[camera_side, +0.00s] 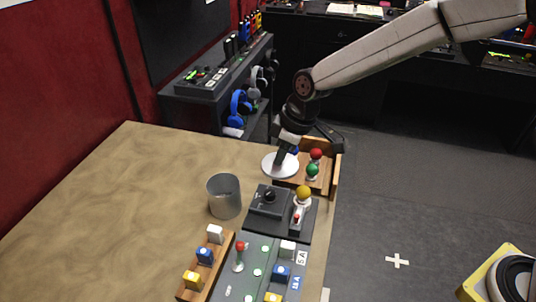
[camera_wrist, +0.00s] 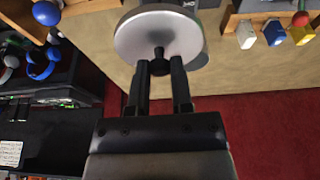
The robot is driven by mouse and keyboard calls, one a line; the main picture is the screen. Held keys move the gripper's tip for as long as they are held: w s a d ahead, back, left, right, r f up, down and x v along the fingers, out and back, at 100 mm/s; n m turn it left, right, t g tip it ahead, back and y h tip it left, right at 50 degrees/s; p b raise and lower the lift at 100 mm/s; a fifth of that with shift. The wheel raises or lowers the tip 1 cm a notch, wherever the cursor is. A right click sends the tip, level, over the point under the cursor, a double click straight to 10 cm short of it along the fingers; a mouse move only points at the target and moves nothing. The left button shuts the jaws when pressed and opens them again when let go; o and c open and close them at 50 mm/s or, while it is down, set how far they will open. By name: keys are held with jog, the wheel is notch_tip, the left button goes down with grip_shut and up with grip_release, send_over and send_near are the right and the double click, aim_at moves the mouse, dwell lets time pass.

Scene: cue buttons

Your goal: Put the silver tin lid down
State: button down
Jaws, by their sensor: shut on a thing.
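The silver tin lid (camera_side: 273,166) is a flat round disc with a small dark knob. In the wrist view the lid (camera_wrist: 150,38) is at the top and the knob (camera_wrist: 158,56) sits between the fingertips. My gripper (camera_side: 281,156) is shut on the knob and holds the lid above the far right part of the table. In the wrist view both fingers of my gripper (camera_wrist: 158,70) point toward the knob. A grey metal tin (camera_side: 223,195), open at the top, stands on the table left of and nearer than the lid.
A wooden tray (camera_side: 334,176) with red and green knobs stands close beside the lid. A dark box (camera_side: 268,201) with a black knob and a yellow ball lever (camera_side: 303,193) is in front. A wooden block rack (camera_side: 216,262) and a button panel (camera_side: 260,262) lie nearer. The table's left side is clear.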

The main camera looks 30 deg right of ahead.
jog(key=shift+w+f, duration=0.2)
jog(key=w+a+f, duration=0.1)
jog(key=w+f, duration=0.2)
jog(key=w, duration=0.1)
jog(key=w+a+f, duration=0.1)
jog(key=w+f, duration=0.2)
jog(key=w, duration=0.1)
jog(key=w+a+f, duration=0.2)
jog(key=w+f, duration=0.1)
jog(key=w, duration=0.1)
jog(key=shift+w, duration=0.25)
jog(key=shift+f, duration=0.15)
jog(key=shift+w+a+f, duration=0.1)
jog(key=shift+w+f, duration=0.2)
jog(key=shift+f, duration=1.45)
jog(key=shift+f, duration=0.1)
